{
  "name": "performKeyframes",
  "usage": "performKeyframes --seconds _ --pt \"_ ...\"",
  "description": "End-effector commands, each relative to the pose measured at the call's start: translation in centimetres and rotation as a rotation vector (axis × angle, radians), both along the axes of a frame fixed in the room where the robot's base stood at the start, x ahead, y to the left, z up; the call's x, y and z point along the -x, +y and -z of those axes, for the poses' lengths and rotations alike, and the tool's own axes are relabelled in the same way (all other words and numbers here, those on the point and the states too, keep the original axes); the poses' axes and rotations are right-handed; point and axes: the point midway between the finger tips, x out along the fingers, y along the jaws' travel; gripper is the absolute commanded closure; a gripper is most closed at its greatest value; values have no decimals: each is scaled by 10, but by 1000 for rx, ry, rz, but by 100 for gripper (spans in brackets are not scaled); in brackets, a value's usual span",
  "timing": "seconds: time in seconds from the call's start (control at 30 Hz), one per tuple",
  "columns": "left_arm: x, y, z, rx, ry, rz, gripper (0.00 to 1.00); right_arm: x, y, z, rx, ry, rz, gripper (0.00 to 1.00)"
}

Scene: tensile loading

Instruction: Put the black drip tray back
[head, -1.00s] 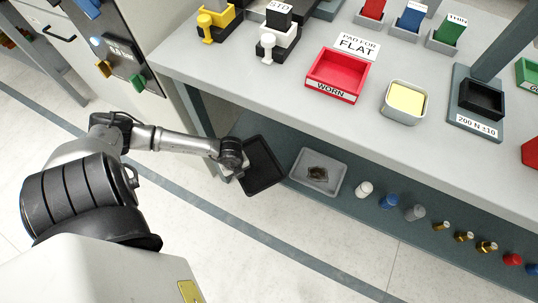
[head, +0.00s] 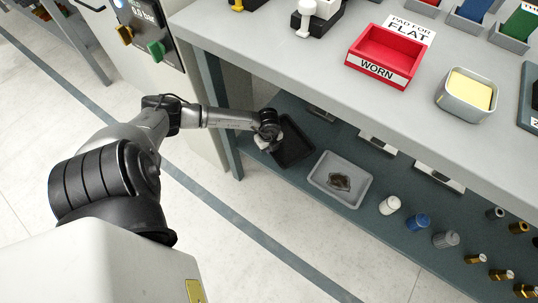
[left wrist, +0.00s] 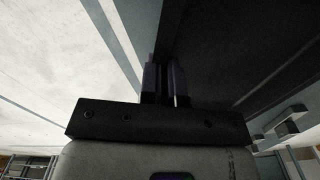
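The black drip tray (head: 295,145) is a shallow dark tray with a raised rim, over the left end of the lower shelf under the bench. My left gripper (head: 268,143) is at its left side, shut on the rim. I cannot tell whether the tray rests on the shelf or is held just above it. In the left wrist view the two fingers (left wrist: 166,84) are close together, and the dark tray (left wrist: 235,45) fills the upper right. The exact grip is dark and hard to see. My right gripper is not in view.
A grey tray (head: 325,188) with a dark brown piece stands right of the black tray on the lower shelf (head: 300,108). Several caps and fittings line the shelf's front. A bench leg (head: 219,120) stands to the left. The benchtop overhangs, with a red bin (head: 385,60) on it.

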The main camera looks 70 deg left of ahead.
Motion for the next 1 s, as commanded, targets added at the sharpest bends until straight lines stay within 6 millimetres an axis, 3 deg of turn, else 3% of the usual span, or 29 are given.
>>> performKeyframes --seconds 0.17,0.47,0.9,1.0 --pt "-1 0 6 1 -1 0 100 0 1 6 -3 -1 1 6" --pt "-2 0 40 0 -1 0 100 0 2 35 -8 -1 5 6" --pt "-1 0 43 0 -1 0 100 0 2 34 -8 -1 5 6" --pt "-1 1 42 0 -1 1 86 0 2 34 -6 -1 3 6"
